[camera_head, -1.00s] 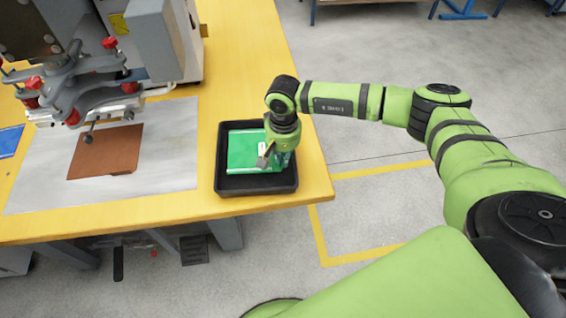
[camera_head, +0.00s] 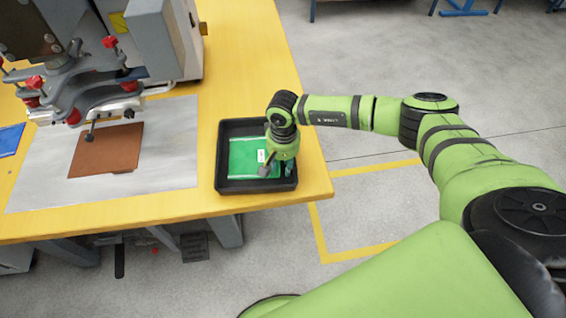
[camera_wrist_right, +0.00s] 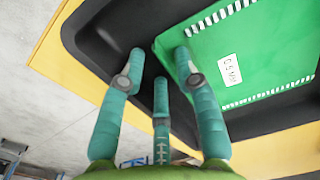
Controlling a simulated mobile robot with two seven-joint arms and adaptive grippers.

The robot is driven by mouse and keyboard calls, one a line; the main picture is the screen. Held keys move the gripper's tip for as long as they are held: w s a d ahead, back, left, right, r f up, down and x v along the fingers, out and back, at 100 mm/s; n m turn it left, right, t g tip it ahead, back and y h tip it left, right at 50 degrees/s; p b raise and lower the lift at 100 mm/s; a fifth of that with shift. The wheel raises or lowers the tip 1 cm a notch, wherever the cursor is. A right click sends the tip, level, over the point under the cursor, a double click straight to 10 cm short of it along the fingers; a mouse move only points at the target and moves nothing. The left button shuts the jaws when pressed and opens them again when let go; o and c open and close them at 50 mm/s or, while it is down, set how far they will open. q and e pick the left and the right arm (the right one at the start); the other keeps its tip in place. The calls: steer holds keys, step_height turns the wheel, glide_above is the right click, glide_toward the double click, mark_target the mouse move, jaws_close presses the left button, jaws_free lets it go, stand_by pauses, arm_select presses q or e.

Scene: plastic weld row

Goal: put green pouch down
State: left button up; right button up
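The green pouch (camera_head: 242,158), with a white label, lies in the black tray (camera_head: 222,185) at the table's right front corner. In the right wrist view the pouch (camera_wrist_right: 270,55) shows its label and white stitched-looking edges. My right gripper (camera_head: 283,170) is low over the right part of the tray. In the right wrist view its teal fingers (camera_wrist_right: 160,75) are spread apart with nothing held between them. One finger overlaps the pouch's near edge in the picture; whether it touches cannot be told. My left gripper is not in view.
A brown sheet (camera_head: 106,150) lies on a grey plate (camera_head: 165,165) under the grey machine (camera_head: 155,40) at left. A blue piece (camera_head: 10,138) is at the far left. The yellow tabletop (camera_head: 240,70) behind the tray is clear.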

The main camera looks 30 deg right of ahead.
steer(key=shift+r, duration=0.15)
step_height(320, 180, up, 12)
steer(key=b, duration=0.2)
stand_by(0.4)
